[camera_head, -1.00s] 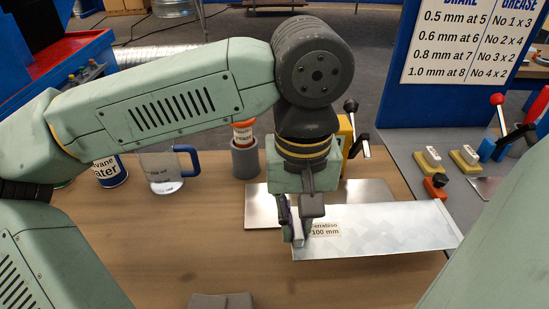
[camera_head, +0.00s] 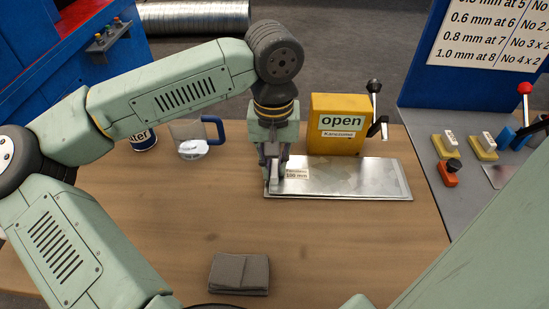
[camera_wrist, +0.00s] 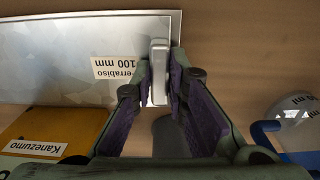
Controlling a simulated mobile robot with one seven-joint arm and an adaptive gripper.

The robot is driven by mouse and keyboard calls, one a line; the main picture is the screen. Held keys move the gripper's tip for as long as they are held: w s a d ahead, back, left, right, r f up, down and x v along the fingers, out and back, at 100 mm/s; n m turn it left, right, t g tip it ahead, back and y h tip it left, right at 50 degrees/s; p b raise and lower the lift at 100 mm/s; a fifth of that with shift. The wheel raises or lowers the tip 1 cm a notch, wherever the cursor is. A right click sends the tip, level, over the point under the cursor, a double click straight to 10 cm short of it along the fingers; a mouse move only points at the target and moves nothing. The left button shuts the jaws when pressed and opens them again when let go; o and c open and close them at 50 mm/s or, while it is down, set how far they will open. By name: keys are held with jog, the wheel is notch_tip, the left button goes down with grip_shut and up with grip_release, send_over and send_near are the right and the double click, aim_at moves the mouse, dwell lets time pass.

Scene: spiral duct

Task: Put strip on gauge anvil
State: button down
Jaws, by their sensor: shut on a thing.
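The strip (camera_head: 345,180) is a thin, pale metal sheet labelled "Ferrabiso 100 mm". It lies nearly flat, over or just above a grey metal plate (camera_head: 340,198); I cannot tell whether they touch. My gripper (camera_head: 273,177) points down at the strip's left end, its fingers shut on a pale upright piece there. In the wrist view the strip (camera_wrist: 50,60) stretches left from my gripper (camera_wrist: 159,75). A yellow box (camera_head: 337,125) marked "open" and "Kanezumo", with a dark lever, stands behind the strip. I cannot make out an anvil.
A clear jug (camera_head: 188,142) with a blue handle and a can (camera_head: 143,140) stand at the back left. A folded grey cloth (camera_head: 239,272) lies at the front. At right is a grey bench (camera_head: 455,205) with small blocks and levers. The wooden table's middle is clear.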

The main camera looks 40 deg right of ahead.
jog(key=c, duration=1.6)
grip_release()
notch_tip(320, 180, up, 12)
jog(key=b, duration=0.2)
jog(key=shift+b, duration=0.3)
